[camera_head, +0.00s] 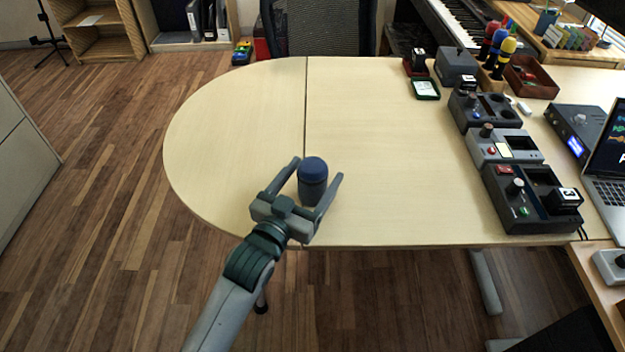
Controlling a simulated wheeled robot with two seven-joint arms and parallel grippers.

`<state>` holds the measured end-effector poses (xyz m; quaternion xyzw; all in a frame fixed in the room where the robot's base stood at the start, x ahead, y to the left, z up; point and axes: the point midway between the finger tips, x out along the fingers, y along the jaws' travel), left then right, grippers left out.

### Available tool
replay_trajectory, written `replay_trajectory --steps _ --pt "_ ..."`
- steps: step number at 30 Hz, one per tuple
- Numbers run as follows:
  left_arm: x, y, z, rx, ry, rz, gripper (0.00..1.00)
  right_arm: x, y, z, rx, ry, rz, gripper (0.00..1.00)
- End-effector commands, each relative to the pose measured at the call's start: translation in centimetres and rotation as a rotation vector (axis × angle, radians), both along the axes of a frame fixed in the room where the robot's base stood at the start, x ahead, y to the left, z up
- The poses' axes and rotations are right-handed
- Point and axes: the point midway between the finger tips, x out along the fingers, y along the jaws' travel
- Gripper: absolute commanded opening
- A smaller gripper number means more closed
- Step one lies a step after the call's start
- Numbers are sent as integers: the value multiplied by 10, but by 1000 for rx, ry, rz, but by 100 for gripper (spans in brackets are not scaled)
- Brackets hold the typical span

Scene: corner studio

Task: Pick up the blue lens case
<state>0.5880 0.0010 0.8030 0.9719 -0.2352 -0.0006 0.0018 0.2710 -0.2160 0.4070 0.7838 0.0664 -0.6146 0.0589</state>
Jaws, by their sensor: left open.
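The blue lens case (313,180) is a short upright cylinder with a domed blue top and a darker grey-blue body. It stands near the front edge of the pale wooden table (400,150). My left gripper (317,169) is open, with one finger on each side of the case in the picture. I cannot tell whether either finger touches it. The lower part of the case is partly hidden by the gripper. My right gripper is not in view.
Several grey device boxes (497,150) line the table's right side, with a laptop (608,165) beyond them. A red tray (530,77) and colored bottles (497,48) stand at the back right. The table's middle and left are clear.

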Motion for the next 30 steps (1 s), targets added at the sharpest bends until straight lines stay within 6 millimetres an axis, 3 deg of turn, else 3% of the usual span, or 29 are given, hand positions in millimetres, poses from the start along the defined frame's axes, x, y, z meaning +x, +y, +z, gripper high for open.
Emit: replay_trajectory --steps 10,15,17,30 --pt "0 0 0 0 0 0 70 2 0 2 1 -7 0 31" --pt "0 0 0 0 0 0 29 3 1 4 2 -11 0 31" --pt "0 0 0 0 0 0 18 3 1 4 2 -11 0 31" --pt "0 0 3 -1 -3 0 18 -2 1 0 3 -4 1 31"
